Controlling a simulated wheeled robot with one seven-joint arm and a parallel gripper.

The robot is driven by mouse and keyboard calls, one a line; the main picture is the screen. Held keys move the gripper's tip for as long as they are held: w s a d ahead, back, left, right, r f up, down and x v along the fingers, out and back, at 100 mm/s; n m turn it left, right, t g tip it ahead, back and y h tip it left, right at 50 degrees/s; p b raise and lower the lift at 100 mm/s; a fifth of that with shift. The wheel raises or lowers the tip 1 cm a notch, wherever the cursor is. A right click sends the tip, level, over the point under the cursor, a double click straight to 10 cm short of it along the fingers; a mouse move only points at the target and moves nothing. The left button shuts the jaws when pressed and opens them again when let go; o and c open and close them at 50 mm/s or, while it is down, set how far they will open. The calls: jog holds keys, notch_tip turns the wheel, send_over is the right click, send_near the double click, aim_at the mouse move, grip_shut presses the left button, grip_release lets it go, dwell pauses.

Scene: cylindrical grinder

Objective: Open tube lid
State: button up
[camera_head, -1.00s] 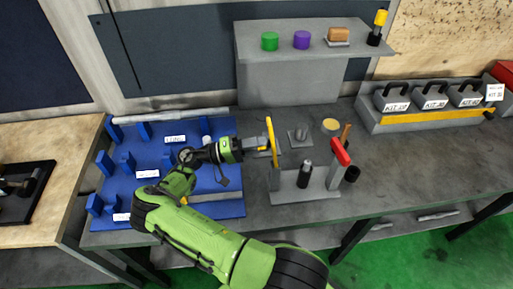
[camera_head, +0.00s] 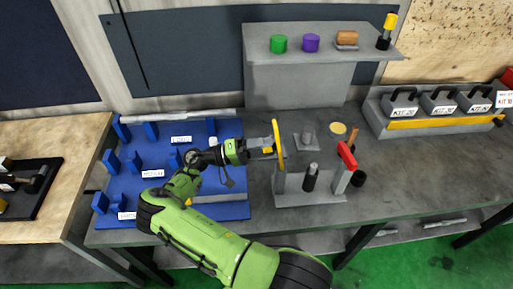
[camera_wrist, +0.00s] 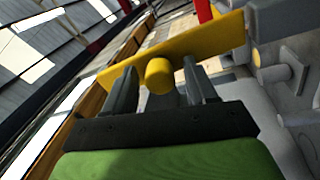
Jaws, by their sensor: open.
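The yellow lid (camera_head: 278,145) is a thin round plate standing upright, seen nearly edge-on at the left end of a grey fixture on the bench. In the wrist view it is a broad yellow plate (camera_wrist: 215,38) with a short round knob (camera_wrist: 159,76) pointing toward me. My gripper (camera_head: 266,149) comes from the left and faces the lid. In the wrist view my gripper (camera_wrist: 159,65) is open, with one finger on each side of the knob. Gaps show between knob and fingers. The tube behind the lid is mostly hidden.
The grey fixture (camera_head: 318,188) carries a dark upright cylinder (camera_head: 311,176) and a red-topped post (camera_head: 346,154). A blue board (camera_head: 220,212) with holders lies left, under my arm. A shelf (camera_head: 300,56) with green and purple cylinders stands behind. Labelled kits (camera_head: 438,104) stand right.

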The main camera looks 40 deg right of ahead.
jog(key=b+v, duration=0.5)
jog(key=v, duration=1)
jog(key=shift+a, duration=0.3)
jog(key=shift+w, duration=0.15)
